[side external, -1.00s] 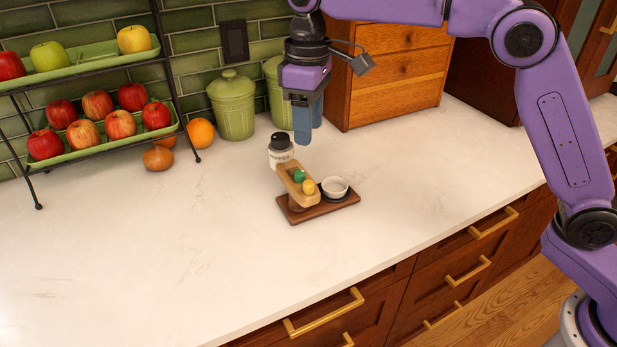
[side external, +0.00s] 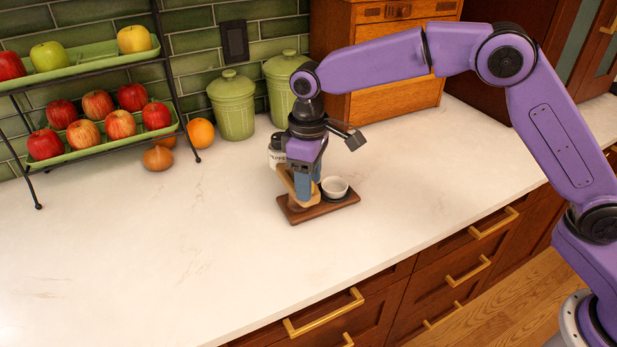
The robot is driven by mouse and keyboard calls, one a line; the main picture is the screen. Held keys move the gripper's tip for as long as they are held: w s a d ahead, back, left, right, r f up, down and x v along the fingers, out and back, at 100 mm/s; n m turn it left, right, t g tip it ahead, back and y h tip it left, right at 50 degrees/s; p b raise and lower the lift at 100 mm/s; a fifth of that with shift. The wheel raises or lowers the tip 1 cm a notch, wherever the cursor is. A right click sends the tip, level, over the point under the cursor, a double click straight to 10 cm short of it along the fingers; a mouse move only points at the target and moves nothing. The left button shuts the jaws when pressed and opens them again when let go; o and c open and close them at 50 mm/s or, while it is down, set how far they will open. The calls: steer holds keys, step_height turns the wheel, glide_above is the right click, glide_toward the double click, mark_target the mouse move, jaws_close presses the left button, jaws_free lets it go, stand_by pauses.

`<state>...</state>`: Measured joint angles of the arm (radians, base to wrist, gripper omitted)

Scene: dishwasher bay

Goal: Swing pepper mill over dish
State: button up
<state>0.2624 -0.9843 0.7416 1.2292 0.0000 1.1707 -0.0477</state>
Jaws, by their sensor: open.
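The pepper mill (side external: 276,158), a white jar lettered with part of "PEPPER", stands at the back end of a light wooden swing arm (side external: 284,181) on a dark wooden board (side external: 293,217). My gripper (side external: 305,193) is lowered at the swing arm, its blue fingers open and pointing down. I cannot tell whether the fingers touch the arm. The small white dish (side external: 335,187) sits on the right part of the board, just right of my fingers.
Green lidded canisters (side external: 233,107) and a wooden drawer box (side external: 395,95) stand behind along the wall. A fruit rack (side external: 100,140) is at the left, with an orange (side external: 201,133) and an onion (side external: 158,158) beside it. The white counter (side external: 150,260) in front is clear.

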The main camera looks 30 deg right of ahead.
jaws_close()
steer(key=a+m, duration=0.1)
steer(key=m, duration=0.1)
steer(key=a+m, duration=0.1)
steer(key=m, duration=0.1)
steer(key=shift+w, duration=0.2)
steer(key=shift+w+a+m, duration=0.45)
steer(key=shift+w+m, duration=0.3)
steer(key=shift+m, duration=1.6)
steer(key=shift+w+a+m, duration=0.4)
steer(key=shift+w+m, duration=0.4)
steer(key=shift+m, duration=1.5)
steer(key=shift+w+a+m, duration=0.45)
steer(key=shift+w+m, duration=0.3)
steer(key=shift+m, duration=1.6)
